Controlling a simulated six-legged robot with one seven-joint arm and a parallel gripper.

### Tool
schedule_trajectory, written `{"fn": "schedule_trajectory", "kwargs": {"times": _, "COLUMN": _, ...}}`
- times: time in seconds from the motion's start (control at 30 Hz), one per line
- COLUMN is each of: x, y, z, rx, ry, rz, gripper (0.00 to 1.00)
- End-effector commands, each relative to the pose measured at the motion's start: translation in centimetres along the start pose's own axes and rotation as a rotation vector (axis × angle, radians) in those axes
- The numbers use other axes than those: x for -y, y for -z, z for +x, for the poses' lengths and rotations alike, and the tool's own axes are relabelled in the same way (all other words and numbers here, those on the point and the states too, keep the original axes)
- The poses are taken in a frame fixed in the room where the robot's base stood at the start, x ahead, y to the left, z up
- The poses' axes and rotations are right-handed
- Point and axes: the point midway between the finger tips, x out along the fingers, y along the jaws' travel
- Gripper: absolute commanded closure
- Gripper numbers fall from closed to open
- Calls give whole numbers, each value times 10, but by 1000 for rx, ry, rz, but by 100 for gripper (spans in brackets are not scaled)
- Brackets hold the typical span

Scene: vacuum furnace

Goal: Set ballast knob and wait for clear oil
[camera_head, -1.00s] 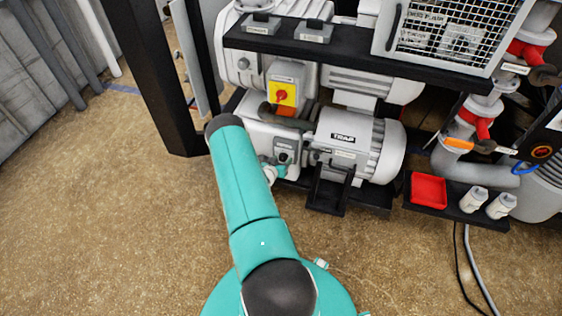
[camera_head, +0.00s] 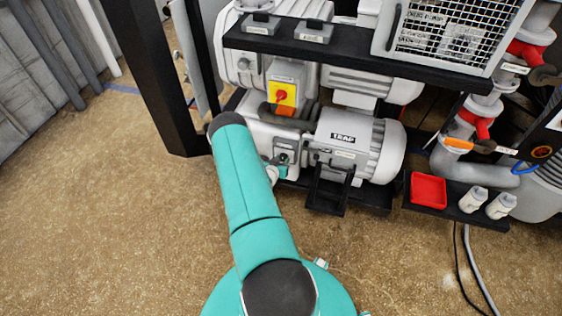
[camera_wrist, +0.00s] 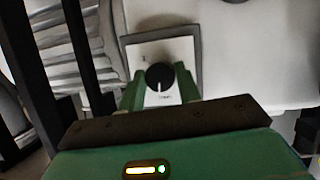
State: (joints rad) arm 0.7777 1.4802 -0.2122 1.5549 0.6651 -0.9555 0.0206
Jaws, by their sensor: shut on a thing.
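The round black ballast knob (camera_wrist: 160,76) sits on a white square plate (camera_wrist: 184,52) with a grey border in the wrist view. A white pointer line on the knob points down in that picture, toward small lettering that I cannot read. The green fingers of my gripper (camera_wrist: 161,88) stand on both sides of the knob and are shut on it. In the head view my gripper (camera_head: 282,172) is small and partly hidden by my teal arm, at the front of the white pump under the yellow switch plate. I cannot make out the oil or a sight glass.
A red knob on a yellow plate (camera_head: 283,94) sits above my gripper. The motor marked "TRAP" (camera_head: 345,147) stands to the right. A red tray (camera_head: 428,190) and white bottles (camera_head: 473,199) are farther right. A black frame post (camera_head: 155,75) stands left. The front floor is clear.

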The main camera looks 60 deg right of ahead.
Motion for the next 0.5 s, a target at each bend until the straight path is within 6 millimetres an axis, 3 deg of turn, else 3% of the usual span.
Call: {"fn": "schedule_trajectory", "kwargs": {"times": 0.5, "x": -4, "y": 0, "z": 0, "rx": 26, "ry": 173, "rz": 413, "gripper": 89}}
